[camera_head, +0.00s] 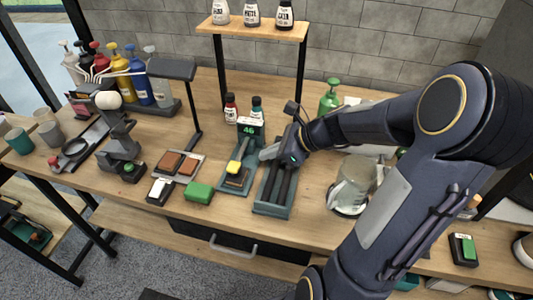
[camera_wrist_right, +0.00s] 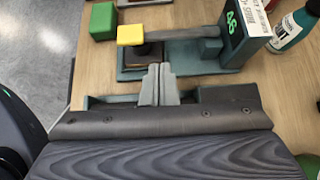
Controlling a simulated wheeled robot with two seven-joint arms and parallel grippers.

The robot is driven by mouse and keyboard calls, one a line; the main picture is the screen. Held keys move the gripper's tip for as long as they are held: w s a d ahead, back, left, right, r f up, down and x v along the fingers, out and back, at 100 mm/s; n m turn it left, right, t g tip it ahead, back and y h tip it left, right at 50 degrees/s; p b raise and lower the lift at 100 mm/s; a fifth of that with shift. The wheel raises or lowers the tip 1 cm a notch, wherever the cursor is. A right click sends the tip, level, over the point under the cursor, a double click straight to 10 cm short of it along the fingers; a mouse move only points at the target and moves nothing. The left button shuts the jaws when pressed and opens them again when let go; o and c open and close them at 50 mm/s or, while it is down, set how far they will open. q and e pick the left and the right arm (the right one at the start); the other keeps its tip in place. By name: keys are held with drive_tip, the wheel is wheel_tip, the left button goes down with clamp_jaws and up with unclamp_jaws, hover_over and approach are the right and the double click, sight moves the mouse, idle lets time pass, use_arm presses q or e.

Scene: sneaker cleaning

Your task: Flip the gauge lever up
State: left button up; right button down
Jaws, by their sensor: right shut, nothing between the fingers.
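The gauge (camera_head: 250,128) is a teal device with a green lit display that appears to read 46. Its lever ends in a yellow tip (camera_head: 233,167), low over a dark and brown block at the front of the base. In the right wrist view the gauge (camera_wrist_right: 205,50) lies just past my fingertips, with the yellow tip (camera_wrist_right: 131,34) ahead and to the left of them. My right gripper (camera_head: 264,154) is shut and empty, just right of the gauge; its closed fingertips also show in the wrist view (camera_wrist_right: 158,70). Contact with the gauge cannot be told. My left gripper is not in view.
A teal tray with dark rails (camera_head: 261,208) lies below my right gripper. A green block (camera_head: 199,193) sits left of the gauge. Small bottles (camera_head: 231,108) stand behind it, and a glass jar (camera_head: 352,184) stands to the right. A shelf post (camera_head: 301,75) rises behind.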

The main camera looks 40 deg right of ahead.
sight(249, 172)
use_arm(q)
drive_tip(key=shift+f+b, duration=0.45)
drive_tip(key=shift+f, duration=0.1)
use_arm(e)
drive_tip(key=x, duration=0.7)
drive_tip(key=shift+w+a+f, duration=0.15)
